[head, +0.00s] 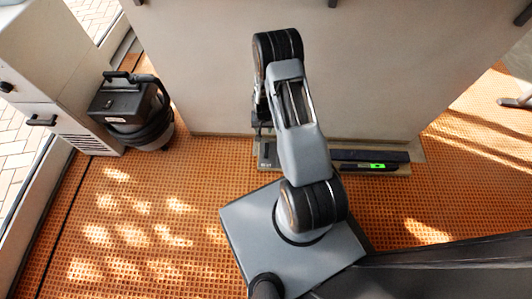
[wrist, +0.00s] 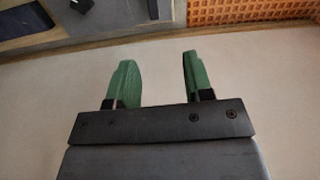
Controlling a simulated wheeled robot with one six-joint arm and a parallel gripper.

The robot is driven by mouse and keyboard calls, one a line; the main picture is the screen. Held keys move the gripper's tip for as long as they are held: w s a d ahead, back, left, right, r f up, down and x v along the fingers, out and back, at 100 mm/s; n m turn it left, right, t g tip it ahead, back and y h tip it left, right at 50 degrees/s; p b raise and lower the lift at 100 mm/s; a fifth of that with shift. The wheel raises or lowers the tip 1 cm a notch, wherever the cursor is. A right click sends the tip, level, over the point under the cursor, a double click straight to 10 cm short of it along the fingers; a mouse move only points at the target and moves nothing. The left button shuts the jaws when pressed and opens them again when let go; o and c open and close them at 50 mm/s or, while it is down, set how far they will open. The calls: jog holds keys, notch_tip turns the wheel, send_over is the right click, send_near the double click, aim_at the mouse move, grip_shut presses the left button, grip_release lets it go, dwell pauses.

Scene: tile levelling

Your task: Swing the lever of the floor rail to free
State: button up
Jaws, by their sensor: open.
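A low rail-like unit lies on the floor at the foot of the pale wall in the head view. Its grey plate (head: 267,159) with a small label shows left of my arm, and a dark bar (head: 372,156) with a bright green patch shows to the right. My arm hides the middle. In the wrist view, part of a dark plate (wrist: 22,20) and a small black block (wrist: 82,5) show at the top left; I cannot tell whether the block is the lever. My gripper (wrist: 154,68) has green fingers, open and empty, apart from these parts. In the head view it is mostly hidden.
A black canister machine with a hose (head: 130,108) stands at the left beside a pale cabinet (head: 62,75). The pale panel (head: 390,70) rises behind the unit. The orange tiled floor (head: 130,215) is clear at left. A dark slab edge (head: 450,265) is at lower right.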

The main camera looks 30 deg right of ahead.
send_near(266, 153)
jog(key=shift+m, duration=0.3)
notch_tip(266, 153, down, 9)
jog(key=b, duration=0.6)
jog(key=shift+f, duration=0.2)
jog(key=shift+c, duration=0.4)
grip_shut()
